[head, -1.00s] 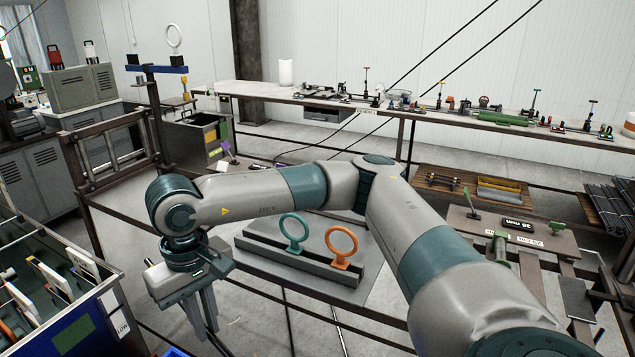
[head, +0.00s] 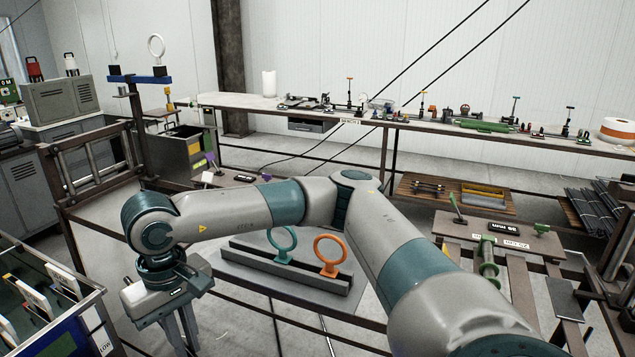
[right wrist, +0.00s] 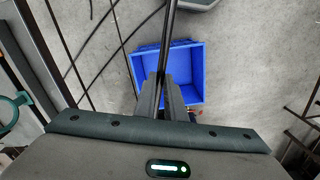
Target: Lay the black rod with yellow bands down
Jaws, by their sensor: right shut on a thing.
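My right gripper (right wrist: 163,84) is shut on a thin black rod (right wrist: 171,20). In the right wrist view the rod runs from the fingers to the top edge; I see no yellow bands on this part, and its far end is out of frame. In the head view my right gripper (head: 180,330) hangs fingers down at the lower left, left of the rings, its tips near the bottom edge. My left gripper is in neither view.
A blue open bin (right wrist: 190,55) lies below the right fingers on the floor. A green ring (head: 282,243) and an orange ring (head: 330,255) stand on a grey base (head: 300,284). A rack (head: 95,330) fills the lower left; a long bench (head: 240,101) crosses the back.

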